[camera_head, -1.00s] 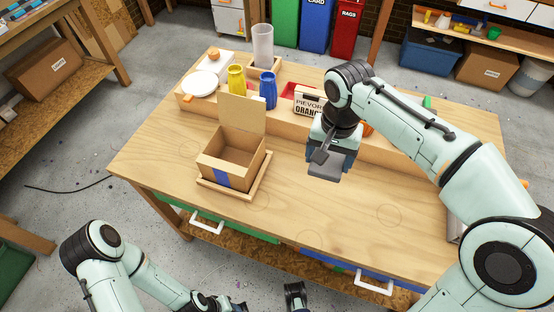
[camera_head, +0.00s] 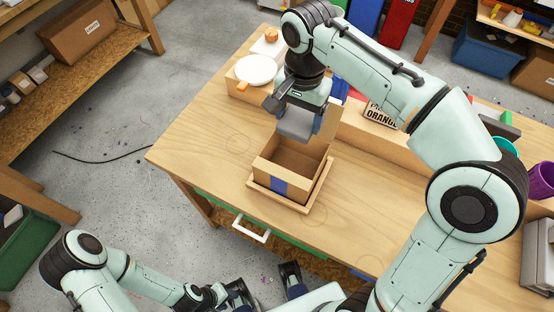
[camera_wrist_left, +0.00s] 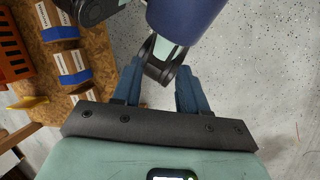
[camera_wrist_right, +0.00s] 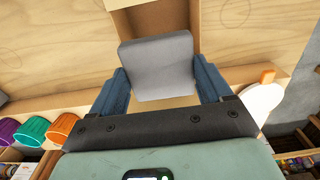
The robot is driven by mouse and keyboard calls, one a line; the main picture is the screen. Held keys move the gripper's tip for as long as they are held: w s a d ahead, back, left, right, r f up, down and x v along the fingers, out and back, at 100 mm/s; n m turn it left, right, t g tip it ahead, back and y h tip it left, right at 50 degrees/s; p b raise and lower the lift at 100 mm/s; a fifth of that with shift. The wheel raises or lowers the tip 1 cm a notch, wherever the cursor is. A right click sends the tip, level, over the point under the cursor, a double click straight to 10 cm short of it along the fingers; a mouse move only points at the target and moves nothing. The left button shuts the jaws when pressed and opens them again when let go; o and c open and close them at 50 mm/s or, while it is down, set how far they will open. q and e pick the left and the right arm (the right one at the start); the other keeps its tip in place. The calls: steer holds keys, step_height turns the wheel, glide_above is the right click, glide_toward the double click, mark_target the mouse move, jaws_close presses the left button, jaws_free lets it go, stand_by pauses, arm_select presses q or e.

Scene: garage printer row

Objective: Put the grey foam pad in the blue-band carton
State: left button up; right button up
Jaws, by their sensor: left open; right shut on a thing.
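The grey foam pad (camera_head: 298,126) is held by my right gripper (camera_head: 296,112), above the back part of the carton. In the right wrist view the pad (camera_wrist_right: 158,66) spans the space between the fingers of my right gripper (camera_wrist_right: 161,88). The blue-band carton (camera_head: 292,160) stands open on the table, its blue band on the front wall and its lid flap raised behind, partly hidden by the gripper. The carton also shows beyond the pad in the right wrist view (camera_wrist_right: 152,18). My left gripper (camera_wrist_left: 160,88) is open and empty, low in front of the table.
The carton sits in a shallow wooden tray (camera_head: 312,204) on the table (camera_head: 200,140). The tabletop left of the carton is clear.

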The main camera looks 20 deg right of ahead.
mark_target(293, 169)
arm_select(q)
steer(key=f+b, duration=0.1)
steer(key=w+f+b, duration=0.1)
steer(key=b, duration=0.1)
steer(key=f+b, duration=0.1)
steer(key=shift+w+f+t+b, duration=0.25)
steer(key=shift+f+t+b, duration=0.05)
steer(key=shift+f+t, duration=0.1)
arm_select(e)
step_height(293, 169, down, 20)
steer(key=shift+r, duration=0.1)
steer(key=shift+f, duration=0.25)
steer(key=o, duration=0.9)
arm_select(q)
steer(key=r+p, duration=0.1)
steer(key=s+r+p, duration=0.1)
steer(key=shift+r+p, duration=0.1)
steer(key=shift+p, duration=0.25)
arm_select(e)
steer(key=shift+o, duration=0.2)
step_height(293, 169, up, 12)
steer(key=shift+r, duration=0.25)
arm_select(q)
steer(key=shift+a, duration=0.1)
arm_select(e)
steer(key=shift+s+f, duration=0.1)
steer(key=shift+s, duration=0.05)
